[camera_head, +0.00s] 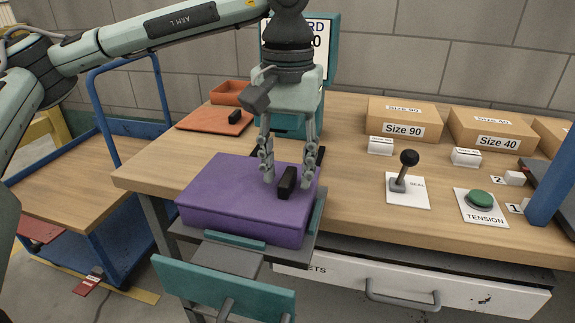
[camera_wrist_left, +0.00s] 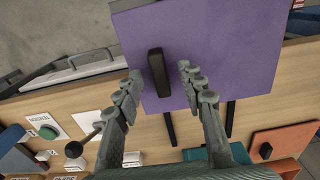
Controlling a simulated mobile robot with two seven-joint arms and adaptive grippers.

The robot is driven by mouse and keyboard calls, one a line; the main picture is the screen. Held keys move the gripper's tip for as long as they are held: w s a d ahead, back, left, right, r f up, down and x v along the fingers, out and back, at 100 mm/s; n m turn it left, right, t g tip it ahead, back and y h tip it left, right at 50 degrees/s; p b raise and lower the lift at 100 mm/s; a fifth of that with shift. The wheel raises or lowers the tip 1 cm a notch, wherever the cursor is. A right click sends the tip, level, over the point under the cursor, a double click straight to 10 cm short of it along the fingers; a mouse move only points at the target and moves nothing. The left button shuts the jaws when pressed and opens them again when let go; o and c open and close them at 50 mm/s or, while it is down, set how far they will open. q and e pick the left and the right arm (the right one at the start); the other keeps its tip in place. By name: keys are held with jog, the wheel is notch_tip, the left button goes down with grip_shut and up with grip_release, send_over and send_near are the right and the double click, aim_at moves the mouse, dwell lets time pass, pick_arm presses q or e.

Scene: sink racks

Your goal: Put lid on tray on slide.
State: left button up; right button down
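A purple block-shaped piece (camera_head: 240,190) with a flat top sits level on the grey slide (camera_head: 312,232) at the table's front edge. I cannot make out a seam between lid and tray. A black bar handle (camera_head: 287,183) stands on its top; it also shows in the left wrist view (camera_wrist_left: 158,72) on the purple surface (camera_wrist_left: 215,45). My left gripper (camera_head: 288,179) is open above the purple top, pointing down, with its fingers on either side of the handle and apart from it. It also shows in the wrist view (camera_wrist_left: 160,78). My right gripper is out of view.
An orange flat lid (camera_head: 205,124) with a black handle and an orange tray (camera_head: 228,92) lie at the back left. A teal stand (camera_head: 290,125) is behind my gripper. A lever (camera_head: 404,170), a tension button (camera_head: 480,198) and cardboard boxes (camera_head: 404,112) are on the right.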

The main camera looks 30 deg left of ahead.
pick_arm(q)
notch_tip(320, 180, up, 12)
dwell(0.6)
dwell(0.5)
